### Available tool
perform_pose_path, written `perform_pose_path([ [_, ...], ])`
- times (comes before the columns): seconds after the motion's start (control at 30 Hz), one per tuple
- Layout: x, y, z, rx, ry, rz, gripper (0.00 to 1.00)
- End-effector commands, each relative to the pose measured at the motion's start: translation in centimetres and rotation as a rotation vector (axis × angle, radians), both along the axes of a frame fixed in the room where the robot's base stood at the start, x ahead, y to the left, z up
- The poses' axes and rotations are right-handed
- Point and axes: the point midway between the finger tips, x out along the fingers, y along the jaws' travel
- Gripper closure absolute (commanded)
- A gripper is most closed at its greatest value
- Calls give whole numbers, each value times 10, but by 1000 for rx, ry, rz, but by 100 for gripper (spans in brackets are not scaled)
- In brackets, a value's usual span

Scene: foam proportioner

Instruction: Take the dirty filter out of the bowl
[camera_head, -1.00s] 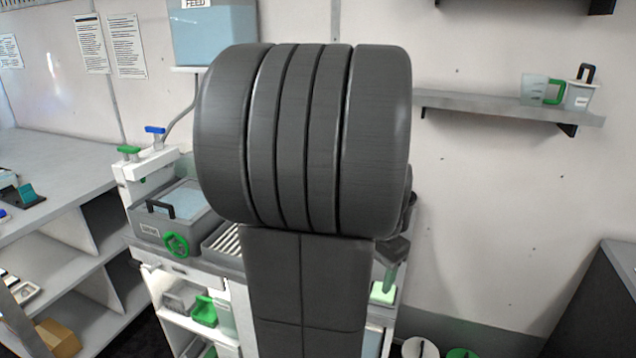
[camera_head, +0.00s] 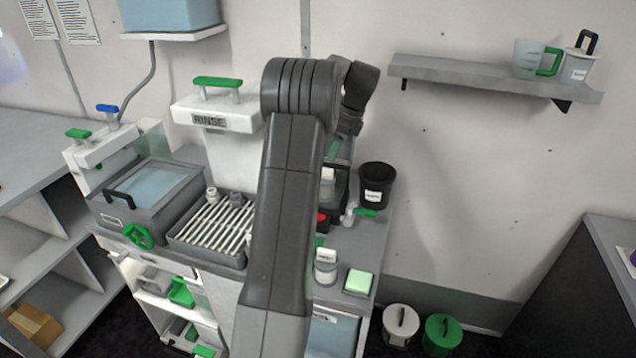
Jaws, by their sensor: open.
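My gripper (camera_head: 336,149) is partly hidden behind my own raised arm, which crosses the middle of the view. Its jaws are open, and I see nothing held between them. It is above a dark unit (camera_head: 340,185) on the right of the counter, with a white-topped container in it and a red part at its front. I cannot make out the bowl or the dirty filter for certain; my arm covers part of that area.
A labelled black bucket (camera_head: 376,186) stands at the counter's right. A slatted rack (camera_head: 207,232) and a grey water basin (camera_head: 150,200) stand left of my arm. A white bottle (camera_head: 326,267) and a green-topped block (camera_head: 358,282) are near the front edge. A wall shelf (camera_head: 480,76) holds jugs.

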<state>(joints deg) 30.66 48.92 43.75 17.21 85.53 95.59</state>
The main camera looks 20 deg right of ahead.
Motion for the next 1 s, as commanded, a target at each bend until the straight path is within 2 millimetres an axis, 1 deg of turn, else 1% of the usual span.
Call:
perform_pose_path([
  [0.2,7,12,-42,2,4,4,40],
  [0.3,10,16,-57,1,3,4,40],
  [0.4,12,18,-68,-1,3,5,40],
  [0.57,13,20,-77,-1,2,4,40],
  [0.83,17,28,-114,-1,2,6,40],
  [1.0,19,29,-124,-2,-1,5,40],
])
